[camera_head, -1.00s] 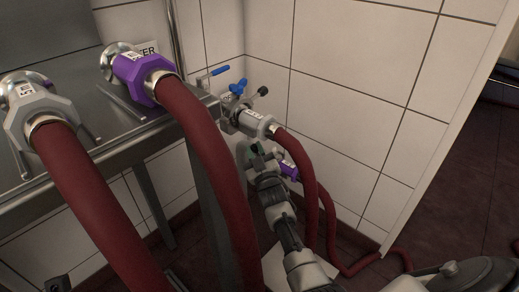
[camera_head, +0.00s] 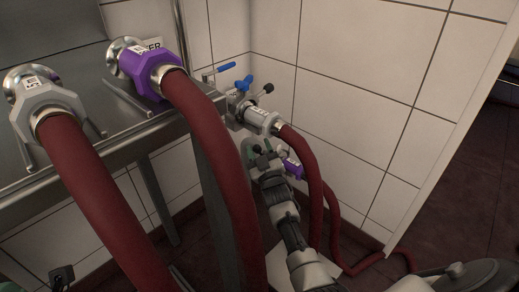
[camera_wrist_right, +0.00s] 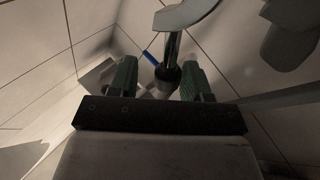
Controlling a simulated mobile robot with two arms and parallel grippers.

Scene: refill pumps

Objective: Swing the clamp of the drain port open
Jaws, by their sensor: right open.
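The drain port's label cannot be read. A grey hose coupling (camera_head: 262,118) sits on a pipe fitting beside the steel bench, with blue handles (camera_head: 243,85) and a black-knobbed lever (camera_head: 266,89) around it. I cannot tell which part is the clamp. My right gripper (camera_head: 264,153) is below this coupling and left of a small purple coupling (camera_head: 292,168). In the right wrist view the gripper's green fingers (camera_wrist_right: 161,80) are apart. A metal rod with a dark end (camera_wrist_right: 168,72) shows between them; contact is unclear. My left gripper is out of view.
Two thick red hoses hang from a grey coupling (camera_head: 48,112) and a purple coupling (camera_head: 150,74) at the left, close to my right arm. More red hose (camera_head: 315,185) runs down to the floor. A tiled wall (camera_head: 360,80) stands behind.

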